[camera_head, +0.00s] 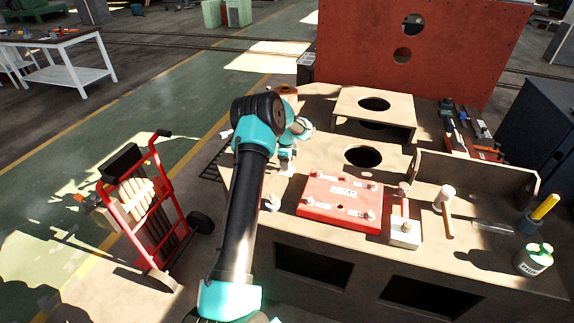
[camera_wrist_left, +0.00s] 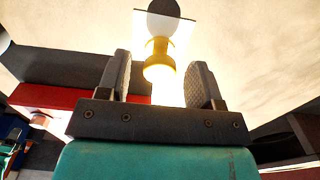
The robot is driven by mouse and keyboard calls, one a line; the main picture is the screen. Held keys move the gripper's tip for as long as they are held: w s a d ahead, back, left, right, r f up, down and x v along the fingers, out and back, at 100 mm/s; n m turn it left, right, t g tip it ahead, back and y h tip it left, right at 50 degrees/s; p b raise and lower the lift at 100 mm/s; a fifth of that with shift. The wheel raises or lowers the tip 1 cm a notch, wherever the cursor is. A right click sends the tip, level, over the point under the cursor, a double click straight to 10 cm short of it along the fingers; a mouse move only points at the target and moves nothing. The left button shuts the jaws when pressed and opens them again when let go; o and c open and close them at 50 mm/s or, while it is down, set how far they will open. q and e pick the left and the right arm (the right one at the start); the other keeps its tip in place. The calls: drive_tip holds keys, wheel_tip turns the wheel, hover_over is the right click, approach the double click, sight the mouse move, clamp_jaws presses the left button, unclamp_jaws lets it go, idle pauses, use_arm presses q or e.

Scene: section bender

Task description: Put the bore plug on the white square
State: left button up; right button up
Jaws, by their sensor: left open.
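In the left wrist view, a yellow, round-ended piece with a collar, which looks like the bore plug (camera_wrist_left: 158,60), shows between and beyond my fingers. Behind it lies a bright white square (camera_wrist_left: 182,30), with a dark grey rounded shape at its upper edge. The plug overlaps the square in this view; I cannot tell whether they touch. My left gripper (camera_wrist_left: 164,82) is open, one finger on each side of the plug with gaps. In the head view my left gripper (camera_head: 287,160) is over the bench's left part, and I cannot make out the plug there. My right gripper is not in view.
A red board (camera_head: 325,212) with several knobs sits on the bench (camera_head: 415,265). A mallet (camera_head: 447,212), a white-based block (camera_head: 405,236) and a labelled pot (camera_head: 534,262) stand to the right. A raised plate with a hole (camera_head: 350,102) is behind. A red hand truck (camera_head: 165,185) stands left.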

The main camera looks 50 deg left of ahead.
use_arm(q)
wheel_tip(320, 180, up, 10)
drive_tip(key=shift+r, duration=0.15)
idle(0.6)
